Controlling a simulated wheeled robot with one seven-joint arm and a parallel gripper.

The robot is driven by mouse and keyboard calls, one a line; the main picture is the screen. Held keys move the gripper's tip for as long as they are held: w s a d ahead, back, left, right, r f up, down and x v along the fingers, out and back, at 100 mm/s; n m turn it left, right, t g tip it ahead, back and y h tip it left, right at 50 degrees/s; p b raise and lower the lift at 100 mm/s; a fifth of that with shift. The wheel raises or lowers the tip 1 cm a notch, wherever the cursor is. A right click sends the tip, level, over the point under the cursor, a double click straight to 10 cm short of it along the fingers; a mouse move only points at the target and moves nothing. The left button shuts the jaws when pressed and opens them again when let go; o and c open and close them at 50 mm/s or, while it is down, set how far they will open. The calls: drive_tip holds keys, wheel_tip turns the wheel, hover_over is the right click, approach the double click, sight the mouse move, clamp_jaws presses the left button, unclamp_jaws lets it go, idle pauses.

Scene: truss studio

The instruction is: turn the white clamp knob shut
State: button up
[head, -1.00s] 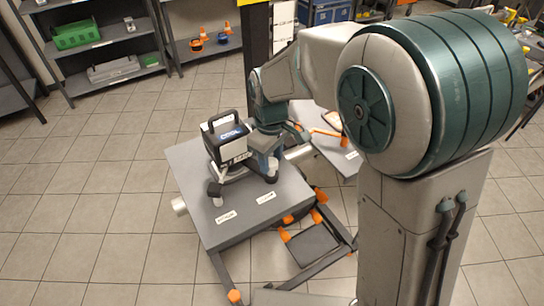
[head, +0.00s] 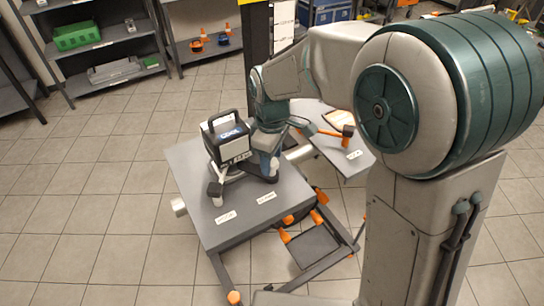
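A black and white instrument with a carry handle (head: 226,138) stands on a grey table (head: 205,232). Small white knob-like parts show at its base: one at the front left (head: 217,201) and one at the right (head: 274,166). I cannot tell for sure which is the clamp knob. My gripper (head: 266,164) points down at the instrument's right side, close to the right white part. Its fingers are small and partly hidden, so I cannot tell whether they touch the part, or whether they are open or shut.
Two white labels lie on the table's front. A side table (head: 353,170) at the right holds an orange hammer-like tool (head: 335,132). Below is a dark frame with orange parts (head: 310,245). Shelves with a green bin (head: 76,35) stand behind. The tiled floor at left is clear.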

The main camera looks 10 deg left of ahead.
drive_tip(key=shift+r, duration=0.1)
wheel_tip(320, 180, up, 14)
idle(0.6)
drive_tip(key=shift+f, duration=0.2)
drive_tip(key=s+d+f+m+t, duration=0.1)
drive_tip(key=s+d+f+m, duration=0.3)
drive_tip(key=s+d+m, duration=0.3)
drive_tip(key=s+d+f+m+t, duration=0.2)
drive_tip(key=s+d+f+m, duration=0.2)
drive_tip(key=d, duration=1)
drive_tip(key=s+m, duration=0.3)
drive_tip(key=shift+m, duration=0.3)
drive_tip(key=shift+s+d, duration=0.1)
